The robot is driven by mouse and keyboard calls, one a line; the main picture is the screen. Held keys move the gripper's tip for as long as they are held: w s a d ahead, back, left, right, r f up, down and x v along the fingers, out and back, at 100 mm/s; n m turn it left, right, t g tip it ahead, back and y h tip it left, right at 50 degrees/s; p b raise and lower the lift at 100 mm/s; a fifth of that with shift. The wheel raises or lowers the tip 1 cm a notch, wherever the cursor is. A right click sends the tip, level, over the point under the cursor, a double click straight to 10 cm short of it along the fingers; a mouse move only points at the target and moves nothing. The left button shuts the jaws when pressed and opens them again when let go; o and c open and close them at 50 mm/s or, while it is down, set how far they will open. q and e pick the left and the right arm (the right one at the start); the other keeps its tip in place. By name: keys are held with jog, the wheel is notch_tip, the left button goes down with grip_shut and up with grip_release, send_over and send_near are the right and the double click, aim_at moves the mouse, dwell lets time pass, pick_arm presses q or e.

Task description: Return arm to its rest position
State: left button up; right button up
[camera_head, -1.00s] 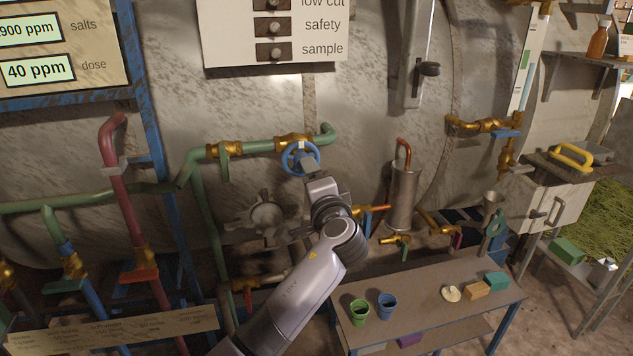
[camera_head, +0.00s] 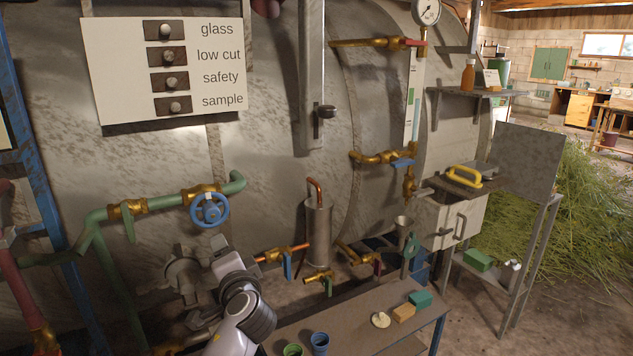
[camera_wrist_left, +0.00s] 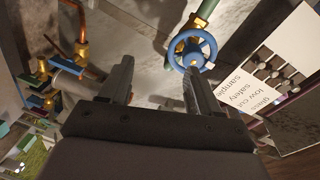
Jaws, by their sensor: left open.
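My left arm rises from the bottom of the head view, its gripper end (camera_head: 219,250) below the blue handwheel (camera_head: 209,210); the fingers are hard to make out there. In the left wrist view the left gripper (camera_wrist_left: 158,75) is open, with nothing between its two fingers. The blue handwheel (camera_wrist_left: 209,45) shows beyond the right-hand finger, and that fingertip overlaps it in the picture. A gap shows between gripper and wheel in the head view. My right gripper is in neither view.
A low bench (camera_head: 345,320) with a green cup (camera_head: 292,350), a blue cup (camera_head: 320,343) and small blocks stands right of the arm. Valves and pipes line the tank behind. A metal cylinder (camera_head: 317,232) stands behind the bench.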

pick_arm(q)
jog(key=s+d+f+n+g+h, duration=0.1)
jog(key=s+f+h, duration=0.2)
jog(key=s+f, duration=0.55)
jog(key=s+f+g+h, duration=0.25)
jog(key=s+f, duration=0.25)
jog(key=f, duration=0.7)
jog(key=s+f+n+h, duration=0.2)
jog(key=s+f, duration=0.1)
jog(key=s, duration=0.7)
jog(key=s+f+n+h, duration=0.3)
jog(key=s, duration=0.7)
jog(key=shift+d+f+g, duration=0.25)
jog(key=shift+f+g, duration=0.1)
jog(key=shift+f, duration=0.05)
